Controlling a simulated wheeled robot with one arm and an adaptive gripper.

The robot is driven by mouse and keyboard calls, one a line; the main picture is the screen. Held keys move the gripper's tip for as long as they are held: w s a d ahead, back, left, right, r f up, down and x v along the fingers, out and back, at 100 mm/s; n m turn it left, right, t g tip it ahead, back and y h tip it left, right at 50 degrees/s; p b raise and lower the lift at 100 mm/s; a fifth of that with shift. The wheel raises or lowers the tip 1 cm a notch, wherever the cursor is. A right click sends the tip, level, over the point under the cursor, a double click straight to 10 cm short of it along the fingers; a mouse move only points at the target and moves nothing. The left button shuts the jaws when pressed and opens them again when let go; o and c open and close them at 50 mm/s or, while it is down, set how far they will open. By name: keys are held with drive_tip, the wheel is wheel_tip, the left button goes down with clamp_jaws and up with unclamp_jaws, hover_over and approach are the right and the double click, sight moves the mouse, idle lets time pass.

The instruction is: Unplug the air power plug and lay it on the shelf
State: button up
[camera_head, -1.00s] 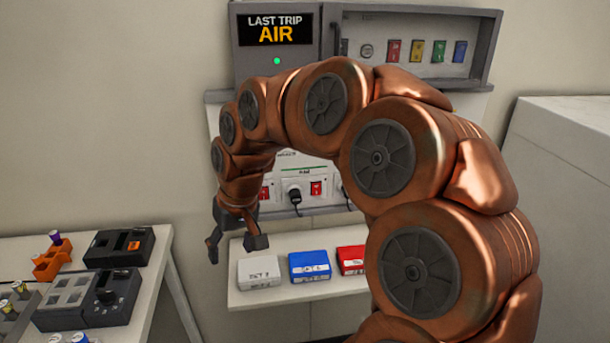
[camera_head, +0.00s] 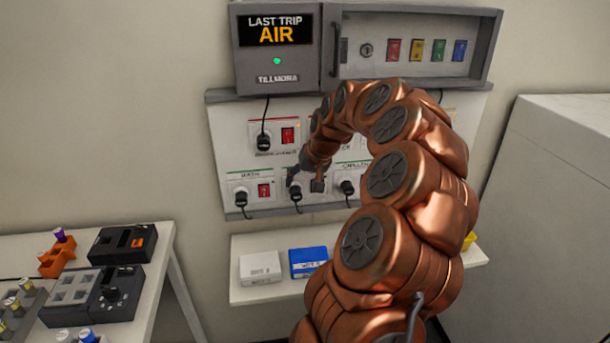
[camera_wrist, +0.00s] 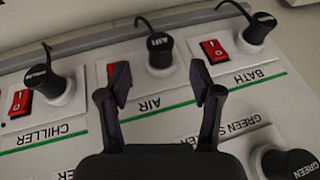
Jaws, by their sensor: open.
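The black air power plug (camera_wrist: 159,50) sits in its outlet above the AIR label in the wrist view, its cable running up. In the head view it also shows (camera_head: 295,194) in the middle of the lower outlet row, partly behind my gripper (camera_head: 304,182). My gripper (camera_wrist: 160,82) is open and empty in front of the panel. Its two fingers point toward the plug, one on either side of its line, short of the plug body. The white shelf (camera_head: 275,296) is below the panel.
The BATH plug (camera_wrist: 259,28) and CHILLER plug (camera_wrist: 45,82) flank the air plug, with red switches between them. On the shelf are a white box (camera_head: 260,267) and a blue box (camera_head: 308,262). A side table (camera_head: 150,262) stands at left.

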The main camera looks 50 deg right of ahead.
sight(298, 192)
drive_tip(key=shift+p+x, duration=0.8)
drive_tip(key=shift+x, duration=1.9)
drive_tip(key=shift+c, duration=0.2)
clamp_jaws()
drive_tip(key=shift+s, duration=0.1)
drive_tip(key=shift+s+a+b, duration=0.2)
drive_tip(key=shift+a+b, duration=0.05)
drive_tip(key=shift+b, duration=0.25)
drive_tip(key=shift+s+a+b, duration=0.6)
drive_tip(key=shift+s+b, duration=0.2)
drive_tip(key=shift+b, duration=0.35)
